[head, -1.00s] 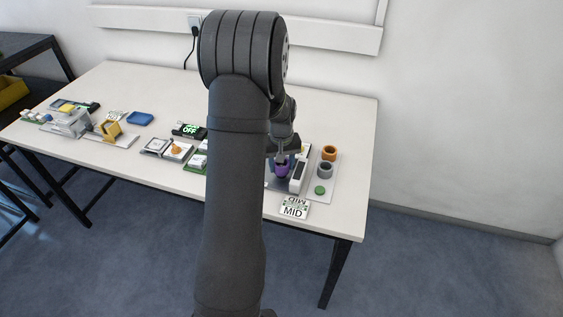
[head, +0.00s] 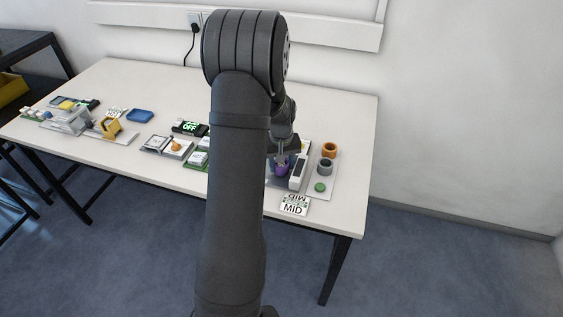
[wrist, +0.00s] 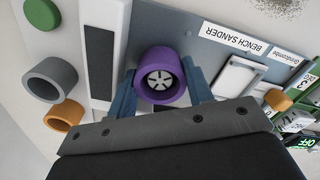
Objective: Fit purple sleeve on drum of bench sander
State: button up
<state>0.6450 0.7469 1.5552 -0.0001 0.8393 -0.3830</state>
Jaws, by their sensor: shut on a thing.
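The purple sleeve (wrist: 139,82) is upright between the two blue fingers of my gripper (wrist: 158,70) in the wrist view. My gripper is shut on it from both sides. The grey spoked end of the drum (wrist: 160,78) shows inside the sleeve's opening, so the sleeve lines up with or surrounds it. How far down the sleeve sits cannot be told. The bench sander (wrist: 205,50) has a blue-grey base with a name label. In the head view the purple sleeve (head: 281,169) is small below my gripper (head: 281,157), partly hidden by it.
A white block with a dark strip (wrist: 103,50) stands close beside the sleeve. Past it, a grey ring (head: 325,168), an orange ring (head: 329,150) and a green disc (head: 320,187) sit on a pale board. A MID card (head: 294,206) lies near the table's front edge.

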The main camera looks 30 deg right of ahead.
jog(key=shift+f, duration=0.35)
dwell(0.4)
jog(key=o, duration=1)
jog(key=shift+d, duration=0.15)
jog(key=c, duration=0.3)
jog(key=shift+o, duration=0.2)
